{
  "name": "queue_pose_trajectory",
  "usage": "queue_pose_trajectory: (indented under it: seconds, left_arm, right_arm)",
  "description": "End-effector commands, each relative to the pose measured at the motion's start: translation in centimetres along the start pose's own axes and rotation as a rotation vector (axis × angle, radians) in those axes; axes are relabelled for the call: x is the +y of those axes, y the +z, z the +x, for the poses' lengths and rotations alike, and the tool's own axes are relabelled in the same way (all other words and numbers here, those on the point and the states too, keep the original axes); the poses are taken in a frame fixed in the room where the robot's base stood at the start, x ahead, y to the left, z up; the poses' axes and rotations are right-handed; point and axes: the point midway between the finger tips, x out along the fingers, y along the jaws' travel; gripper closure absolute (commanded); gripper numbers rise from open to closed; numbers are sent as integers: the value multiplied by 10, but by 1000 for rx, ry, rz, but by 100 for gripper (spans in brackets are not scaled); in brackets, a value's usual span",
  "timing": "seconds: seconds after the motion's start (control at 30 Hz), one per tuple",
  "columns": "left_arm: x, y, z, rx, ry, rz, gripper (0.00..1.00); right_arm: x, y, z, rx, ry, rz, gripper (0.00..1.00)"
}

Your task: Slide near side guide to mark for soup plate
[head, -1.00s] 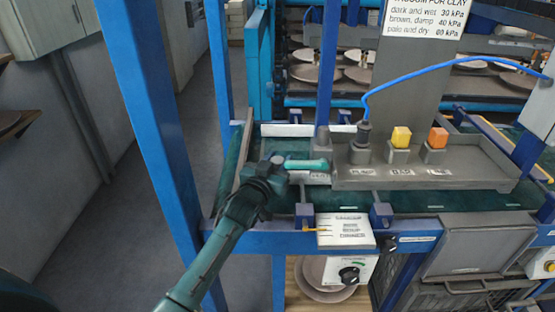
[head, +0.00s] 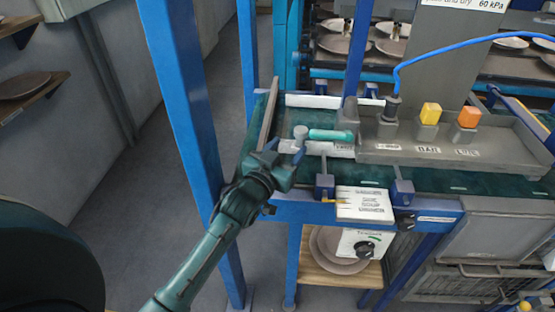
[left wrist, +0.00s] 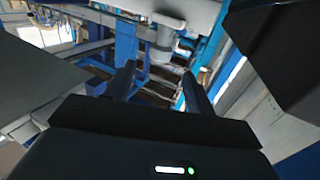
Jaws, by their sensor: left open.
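The near side guide shows as a pale bar (head: 330,150) along the front of the green belt. Its two blue blocks (head: 325,186) sit on the front blue rail, and a yellow pointer (head: 335,201) is beside the left block. A white label plate (head: 363,204) with several lines of marks is fixed right of the pointer; its words are too small to read. My left gripper (head: 284,155) is open and empty, left of the blocks, close to the grey head of a turquoise-handled tool (head: 331,135). The open fingers (left wrist: 158,80) also show in the left wrist view. My right gripper is out of view.
A grey tray (head: 455,155) with yellow (head: 430,113) and orange (head: 468,117) knobs covers the belt's right part. A blue post (head: 185,110) stands left of the belt, near my arm. Plates (head: 335,250) lie on a shelf below.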

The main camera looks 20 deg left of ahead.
Motion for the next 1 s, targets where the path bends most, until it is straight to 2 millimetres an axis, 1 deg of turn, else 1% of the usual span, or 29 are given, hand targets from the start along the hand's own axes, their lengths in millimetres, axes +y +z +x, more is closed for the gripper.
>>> queue_pose_trajectory:
  seconds: [0.03,0.1,0.2,0.3,0.43,0.83,0.93,0.97,1.0]
  left_arm:
    - [0,2,-12,-2,0,1,46]
    - [0,1,-24,-1,0,1,46]
    - [0,1,-37,-1,-1,1,46]
    - [0,1,-44,0,-1,1,46]
    - [0,0,-48,1,-1,1,46]
    - [0,0,-48,-1,0,1,46]
    - [4,10,-57,-39,7,2,46]
    - [7,16,-64,-64,12,3,46]
    - [12,27,-76,-108,22,6,46]
  right_arm:
    - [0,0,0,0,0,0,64]
    - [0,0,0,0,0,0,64]
    - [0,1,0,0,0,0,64]
    - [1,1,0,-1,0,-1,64]
    - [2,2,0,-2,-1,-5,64]
    - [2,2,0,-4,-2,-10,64]
    - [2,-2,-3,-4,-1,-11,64]
    - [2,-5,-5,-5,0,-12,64]
    - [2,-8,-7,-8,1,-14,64]
